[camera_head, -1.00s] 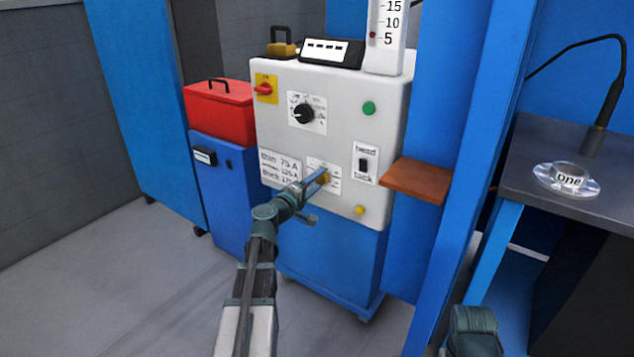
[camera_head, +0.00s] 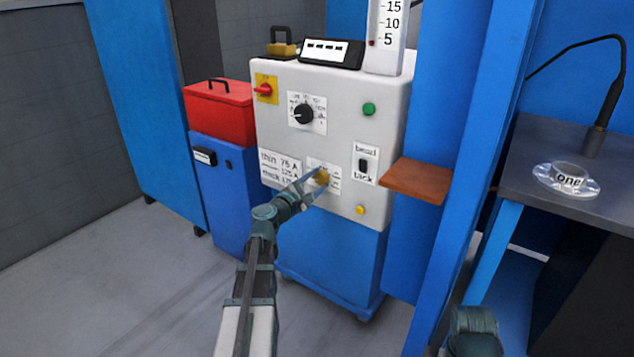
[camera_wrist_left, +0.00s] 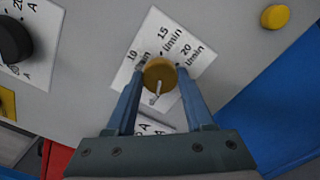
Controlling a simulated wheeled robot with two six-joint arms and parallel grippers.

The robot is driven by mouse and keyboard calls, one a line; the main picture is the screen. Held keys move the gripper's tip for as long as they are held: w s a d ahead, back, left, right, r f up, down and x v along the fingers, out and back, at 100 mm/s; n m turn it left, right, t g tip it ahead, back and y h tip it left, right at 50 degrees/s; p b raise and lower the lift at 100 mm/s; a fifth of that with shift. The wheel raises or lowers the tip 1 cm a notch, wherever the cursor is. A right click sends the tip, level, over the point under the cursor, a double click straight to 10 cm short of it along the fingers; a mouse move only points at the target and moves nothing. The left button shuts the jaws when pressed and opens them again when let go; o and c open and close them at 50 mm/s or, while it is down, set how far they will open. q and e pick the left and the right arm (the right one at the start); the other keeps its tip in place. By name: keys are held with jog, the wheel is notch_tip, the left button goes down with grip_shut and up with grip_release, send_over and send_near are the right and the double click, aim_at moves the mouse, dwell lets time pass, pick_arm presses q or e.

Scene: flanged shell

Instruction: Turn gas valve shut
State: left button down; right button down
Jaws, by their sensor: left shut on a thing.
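The gas valve is a round yellow knob (camera_head: 321,177) low on the front of the light grey machine. A white dial plate (camera_head: 333,186) lies behind it. In the left wrist view the knob (camera_wrist_left: 160,70) carries a pale pointer mark that points toward the bottom of the picture, away from the 10, 15 and 20 l/min marks. My left gripper (camera_head: 316,181) is shut on the knob, with one finger on each side, as the left wrist view (camera_wrist_left: 160,78) shows. The lower part of the dial plate is partly hidden by the fingers. My right gripper is not in view.
The machine's front also holds a black selector knob (camera_head: 303,113), a red switch (camera_head: 263,90), a green button (camera_head: 369,108), a rocker switch (camera_head: 364,165) and a yellow button (camera_head: 360,210). A brown shelf (camera_head: 418,180) sticks out at the right. A red toolbox (camera_head: 219,104) stands at the left.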

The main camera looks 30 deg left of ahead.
pick_arm(q)
jog(key=shift+n, duration=0.7)
jog(key=shift+c, duration=1.4)
grip_release()
jog(key=s+a, duration=0.1)
jog(key=s, duration=1.3)
jog(key=shift+w+f, duration=0.1)
